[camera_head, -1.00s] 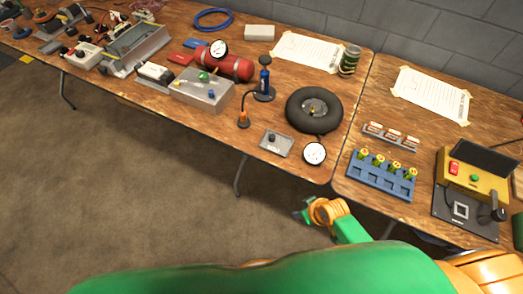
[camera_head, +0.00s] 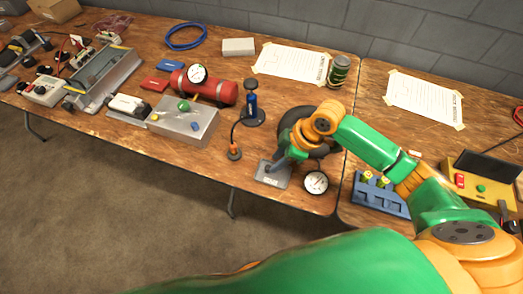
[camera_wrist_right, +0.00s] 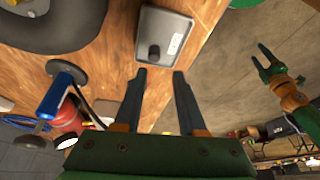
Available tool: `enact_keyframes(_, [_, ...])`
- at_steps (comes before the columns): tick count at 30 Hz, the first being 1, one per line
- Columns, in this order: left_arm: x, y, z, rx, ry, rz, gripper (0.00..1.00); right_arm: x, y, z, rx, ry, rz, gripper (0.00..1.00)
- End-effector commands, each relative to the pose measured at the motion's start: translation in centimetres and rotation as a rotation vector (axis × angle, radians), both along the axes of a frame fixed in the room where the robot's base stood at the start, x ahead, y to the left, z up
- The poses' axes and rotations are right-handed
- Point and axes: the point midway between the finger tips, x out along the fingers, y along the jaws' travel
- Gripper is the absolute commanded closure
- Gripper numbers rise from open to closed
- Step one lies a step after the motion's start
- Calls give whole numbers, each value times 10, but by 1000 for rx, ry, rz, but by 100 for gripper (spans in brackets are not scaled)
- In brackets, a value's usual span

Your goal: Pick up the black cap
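The black cap (camera_wrist_right: 154,52) stands on a small grey plate (camera_wrist_right: 176,22) with a white label in the right wrist view. In the head view the grey plate (camera_head: 273,181) lies near the table's front edge, and I cannot clearly tell the cap from the fingers there. My right gripper (camera_wrist_right: 159,74) is open and empty, with its fingertips pointing toward the plate and the cap just beyond them, roughly between their lines. The right gripper (camera_head: 276,164) also shows over the plate in the head view. My left gripper (camera_wrist_right: 263,54) shows at the right of the wrist view, its fingers apart and empty.
A white dial gauge (camera_head: 316,182) lies right beside the plate. A black tyre (camera_head: 290,117) is behind my right gripper, partly hidden by the arm. A blue pump (camera_head: 252,106) with a hose stands to the left. A blue rack (camera_head: 378,195) is under my forearm.

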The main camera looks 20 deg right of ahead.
Motion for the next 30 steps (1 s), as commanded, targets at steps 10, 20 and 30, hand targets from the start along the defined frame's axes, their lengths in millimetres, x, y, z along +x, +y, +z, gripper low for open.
enact_keyframes(10, [-1, 0, 3, 0, 2, 0, 36, 7, 4, -32, -6, 10, 26, 60])
enact_keyframes(20, [-3, 0, 0, 0, 6, 0, 36, 12, 12, -61, -8, 3, 27, 60])
enact_keyframes(30, [-3, 0, 0, 0, 5, 0, 36, 12, 12, -61, -8, 3, 27, 100])
